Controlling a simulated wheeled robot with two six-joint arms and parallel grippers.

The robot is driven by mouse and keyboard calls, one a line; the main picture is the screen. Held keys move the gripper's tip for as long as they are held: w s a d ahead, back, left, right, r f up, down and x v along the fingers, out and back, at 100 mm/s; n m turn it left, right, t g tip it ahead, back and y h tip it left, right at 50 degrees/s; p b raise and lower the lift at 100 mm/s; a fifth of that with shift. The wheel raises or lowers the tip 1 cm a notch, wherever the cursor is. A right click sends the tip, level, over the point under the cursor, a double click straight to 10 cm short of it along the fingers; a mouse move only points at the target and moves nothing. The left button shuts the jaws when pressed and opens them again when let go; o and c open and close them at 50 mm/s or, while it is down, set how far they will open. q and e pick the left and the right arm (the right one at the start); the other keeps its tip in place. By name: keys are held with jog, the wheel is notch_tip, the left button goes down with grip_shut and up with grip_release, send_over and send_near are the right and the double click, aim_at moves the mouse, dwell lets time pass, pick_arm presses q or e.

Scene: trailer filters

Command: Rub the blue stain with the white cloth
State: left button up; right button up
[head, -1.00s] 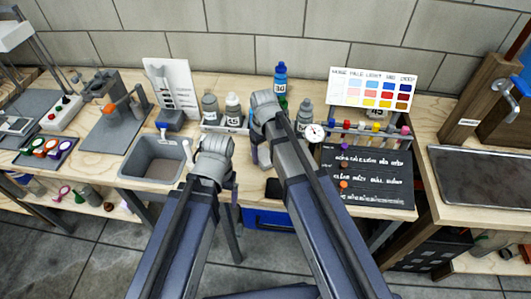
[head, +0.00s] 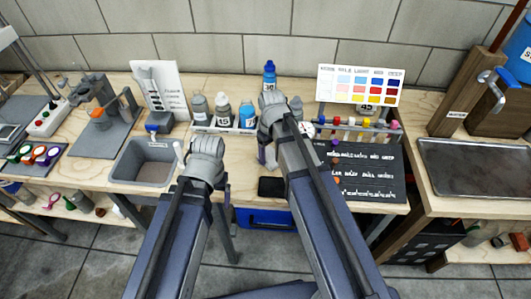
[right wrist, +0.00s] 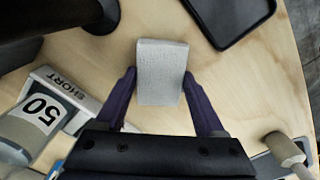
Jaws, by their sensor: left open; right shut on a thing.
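My right gripper (right wrist: 159,74) is shut on a pale grey-white block-like piece, which looks like the folded white cloth (right wrist: 162,92). It is low over the light wooden bench top; I cannot tell whether the cloth touches it. In the head view my right gripper (head: 263,155) is between the bottle rack and a small black tray, with the cloth hidden. My left gripper (head: 205,168) is open beside the right edge of the grey basin, its fingers mostly hidden behind its own wrist. I cannot make out the blue stain in either view.
The grey basin (head: 146,162) lies left. Several bottles stand in a rack (head: 213,128) behind. The small black tray (head: 271,187) is near the front edge. A black lettered board (head: 362,172) and a colour chart (head: 358,86) are right. Bare bench lies between basin and black tray.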

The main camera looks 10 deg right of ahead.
jog(key=shift+s+d, duration=0.15)
jog(key=shift+d, duration=0.4)
jog(key=shift+s+d, duration=0.15)
jog(key=shift+d, duration=0.4)
jog(key=shift+r, duration=0.1)
notch_tip(320, 180, up, 6)
jog(key=p, duration=0.6)
jog(key=shift+a, duration=0.1)
notch_tip(320, 180, up, 3)
jog(key=p, duration=0.3)
